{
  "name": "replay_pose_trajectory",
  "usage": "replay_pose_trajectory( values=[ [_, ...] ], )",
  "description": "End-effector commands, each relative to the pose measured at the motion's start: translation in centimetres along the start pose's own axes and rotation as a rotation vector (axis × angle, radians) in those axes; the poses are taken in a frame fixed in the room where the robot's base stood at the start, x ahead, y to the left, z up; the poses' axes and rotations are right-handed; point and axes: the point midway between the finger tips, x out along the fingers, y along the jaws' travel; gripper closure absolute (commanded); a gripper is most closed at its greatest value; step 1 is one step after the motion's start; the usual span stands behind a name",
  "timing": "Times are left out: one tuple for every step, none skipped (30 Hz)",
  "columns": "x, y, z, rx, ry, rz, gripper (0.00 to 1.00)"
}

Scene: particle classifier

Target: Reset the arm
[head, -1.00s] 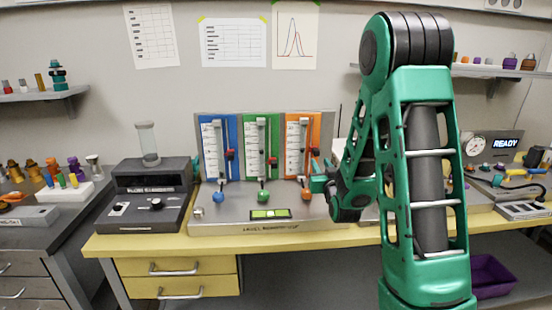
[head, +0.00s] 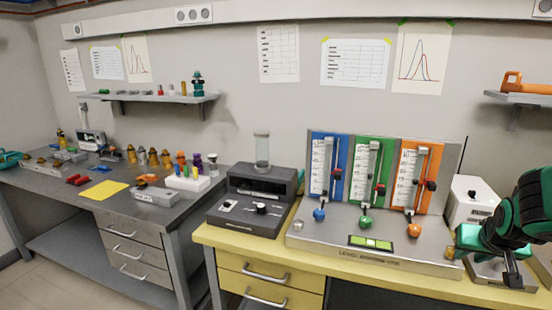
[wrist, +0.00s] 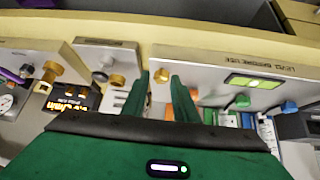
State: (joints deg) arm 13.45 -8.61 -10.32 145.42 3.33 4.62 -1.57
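My arm's green and black end (head: 515,225) shows at the right edge of the head view, low over the right part of the yellow bench (head: 400,265). The rest of the arm is out of that view. In the wrist view the two green fingers of my gripper (wrist: 160,84) stand apart with a gap between them, and nothing is held in it. A brass knob (wrist: 162,75) shows between the fingertips. I cannot tell whether the fingers touch anything.
A levelling panel with blue, green (head: 370,170) and orange boards stands left of my arm. A dark machine (head: 255,197) with a clear tube stands left of it. Farther left is a grey bench (head: 75,185) with small parts. A white box (head: 470,200) is beside my arm.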

Motion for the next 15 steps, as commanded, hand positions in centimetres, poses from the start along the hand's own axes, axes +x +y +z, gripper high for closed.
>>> replay_pose_trajectory(
  values=[
    [-1.3, 0.4, 1.4, 0.010, -0.051, 0.003, 0.73],
    [-2.1, 0.7, 2.4, 0.017, -0.089, 0.006, 0.73],
    [-3.1, 1.0, 3.8, 0.026, -0.141, 0.009, 0.73],
    [-3.9, 1.2, 4.8, 0.033, -0.178, 0.010, 0.73],
    [-4.8, 1.4, 5.8, 0.040, -0.216, 0.012, 0.73],
    [-5.9, 1.7, 7.3, 0.052, -0.268, 0.014, 0.73],
    [-6.8, 1.9, 8.3, 0.060, -0.306, 0.015, 0.73],
    [-7.8, 2.0, 9.4, 0.068, -0.343, 0.014, 0.73],
    [-9.0, 2.2, 10.8, 0.078, -0.393, 0.013, 0.73],
    [-9.9, 2.3, 11.7, 0.086, -0.428, 0.013, 0.73],
    [-10.8, 2.3, 12.7, 0.093, -0.461, 0.012, 0.73],
    [-11.9, 2.4, 13.8, 0.102, -0.502, 0.009, 0.73],
    [-12.6, 2.4, 14.6, 0.108, -0.530, 0.008, 0.73],
    [-13.3, 2.5, 15.2, 0.113, -0.557, 0.006, 0.73],
    [-14.2, 2.5, 16.0, 0.120, -0.586, 0.005, 0.73]
  ],
)
